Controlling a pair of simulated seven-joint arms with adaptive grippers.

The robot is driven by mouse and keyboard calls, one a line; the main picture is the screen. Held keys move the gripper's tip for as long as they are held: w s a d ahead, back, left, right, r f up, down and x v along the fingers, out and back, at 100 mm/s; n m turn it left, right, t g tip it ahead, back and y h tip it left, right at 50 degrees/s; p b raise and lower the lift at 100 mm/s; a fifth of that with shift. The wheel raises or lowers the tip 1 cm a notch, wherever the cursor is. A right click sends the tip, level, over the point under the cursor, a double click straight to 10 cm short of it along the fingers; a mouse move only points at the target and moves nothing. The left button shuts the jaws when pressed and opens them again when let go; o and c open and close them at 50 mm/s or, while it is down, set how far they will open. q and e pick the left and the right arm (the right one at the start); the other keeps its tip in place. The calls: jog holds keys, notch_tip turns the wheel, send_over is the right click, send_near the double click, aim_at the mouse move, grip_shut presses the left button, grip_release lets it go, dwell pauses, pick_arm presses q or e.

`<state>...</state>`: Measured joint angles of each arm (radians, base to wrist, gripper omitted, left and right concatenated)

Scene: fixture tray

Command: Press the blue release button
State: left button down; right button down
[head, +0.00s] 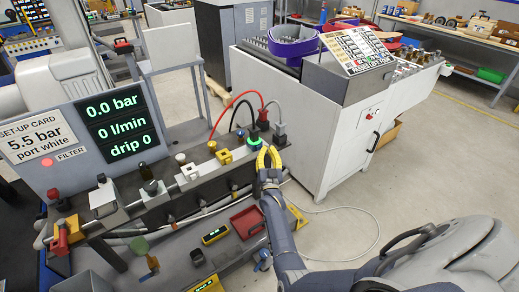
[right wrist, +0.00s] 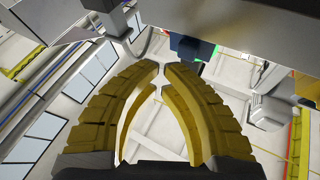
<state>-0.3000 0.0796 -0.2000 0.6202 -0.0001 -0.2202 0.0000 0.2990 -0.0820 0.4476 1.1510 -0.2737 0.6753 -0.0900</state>
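My right gripper (head: 268,157) has yellow ribbed fingers and is at the right end of the fixture rail, beside a glowing green ring (head: 254,141). In the right wrist view its fingertips (right wrist: 162,68) nearly meet, with nothing seen between them. A dark blue block (right wrist: 188,46) with a green edge (right wrist: 212,55) shows beyond the fingertips there. I cannot tell whether this is the blue release button, or whether the fingers touch it. Another small blue part (head: 262,257) is at the bench's front edge. My left gripper is not in view.
A display panel (head: 118,122) reads 0.0 bar, 0 l/min and drip 0. Red, black and grey hoses (head: 263,115) rise just behind the gripper. A red tray (head: 248,221) lies in front of the rail. A white cabinet (head: 335,130) stands behind at right.

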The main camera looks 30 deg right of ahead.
jog(key=shift+w+a, duration=0.1)
jog(key=shift+w, duration=0.85)
dwell(1.6)
jog(key=shift+s, duration=0.95)
jog(key=shift+s, duration=0.15)
jog(key=shift+s+d, duration=0.15)
jog(key=shift+s, duration=1.05)
jog(key=shift+s+d, duration=0.15)
jog(key=shift+s, duration=1)
